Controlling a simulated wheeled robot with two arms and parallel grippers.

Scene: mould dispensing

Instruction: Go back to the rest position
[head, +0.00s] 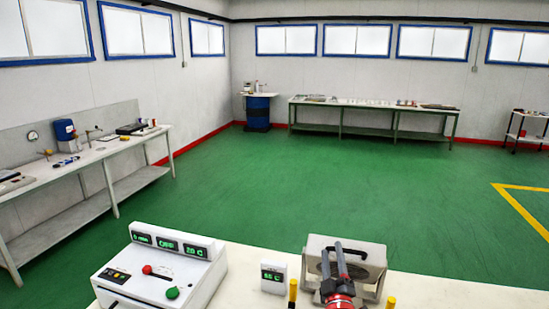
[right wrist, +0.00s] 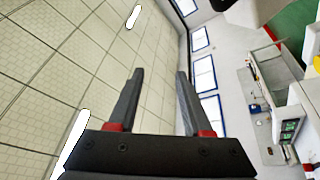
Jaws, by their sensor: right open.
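My right gripper (head: 333,258) shows at the bottom of the head view, in front of a grey metal unit. Its two dark fingers point up, with red parts at their base. In the right wrist view the gripper (right wrist: 160,73) is open, with nothing between its fingers; tiled ceiling and wall windows lie beyond. My left gripper is in neither view.
A white table (head: 420,291) spans the front. On it stand a white control box (head: 165,269) with green displays, a small temperature display (head: 273,276) and the grey metal unit (head: 370,257). Yellow-topped posts (head: 293,289) flank my right gripper. The green floor (head: 260,190) beyond is clear.

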